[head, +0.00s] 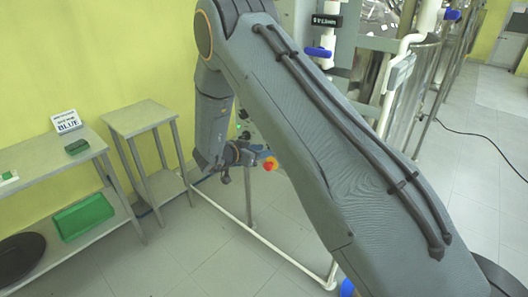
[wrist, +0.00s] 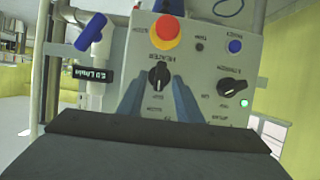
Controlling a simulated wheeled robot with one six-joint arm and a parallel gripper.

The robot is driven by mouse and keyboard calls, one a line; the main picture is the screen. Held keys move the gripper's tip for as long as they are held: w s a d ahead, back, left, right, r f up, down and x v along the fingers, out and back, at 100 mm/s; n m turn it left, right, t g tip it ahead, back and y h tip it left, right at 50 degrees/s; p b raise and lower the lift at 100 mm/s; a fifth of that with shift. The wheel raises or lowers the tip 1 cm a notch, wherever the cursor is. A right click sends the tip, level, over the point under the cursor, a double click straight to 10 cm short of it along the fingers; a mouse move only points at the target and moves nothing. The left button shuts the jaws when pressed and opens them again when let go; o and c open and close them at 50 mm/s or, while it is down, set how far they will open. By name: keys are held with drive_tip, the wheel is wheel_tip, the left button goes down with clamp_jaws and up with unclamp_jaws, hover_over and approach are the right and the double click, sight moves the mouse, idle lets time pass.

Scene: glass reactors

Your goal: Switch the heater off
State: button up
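A grey control panel (wrist: 205,62) fills the middle of the wrist view, with its lettering upside down. The heater knob (wrist: 158,76) is black with a white pointer mark, and its label reads HEATER. My gripper (wrist: 160,88) is open, its two blue-grey fingers reaching toward the panel on either side of the heater knob. I cannot tell whether the fingers touch the knob. In the head view my gripper is mostly hidden by my own arm, near the panel's red button (head: 270,163).
The wrist view also shows a red emergency button on a yellow base (wrist: 166,30), a second black knob (wrist: 233,86), a blue button (wrist: 235,46), a lit green lamp (wrist: 244,103) and a blue-handled valve (wrist: 90,32). A steel side table (head: 140,118) stands left.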

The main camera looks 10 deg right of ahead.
drive_tip(key=b+v, duration=0.1)
drive_tip(key=v, duration=0.5)
drive_tip(key=shift+a+b, duration=0.25)
drive_tip(key=shift+b, duration=0.1)
drive_tip(key=shift+r, duration=0.2)
wheel_tip(320, 180, up, 6)
drive_tip(key=s+a+n+t+y, duration=0.1)
drive_tip(key=s+n+y, duration=0.1)
drive_tip(key=n+y, duration=0.55)
drive_tip(key=s+d+n+g+y, duration=0.1)
drive_tip(key=s+d+g, duration=0.2)
drive_tip(key=s, duration=1.1)
drive_tip(key=s+d+f+n+g+y, duration=0.1)
drive_tip(key=s+d+g, duration=0.3)
drive_tip(key=s, duration=1.1)
drive_tip(key=shift+s+n+g+y, duration=0.2)
drive_tip(key=shift+n+g+y, duration=0.1)
drive_tip(key=shift+n+y, duration=0.35)
drive_tip(key=shift+d+f, duration=0.1)
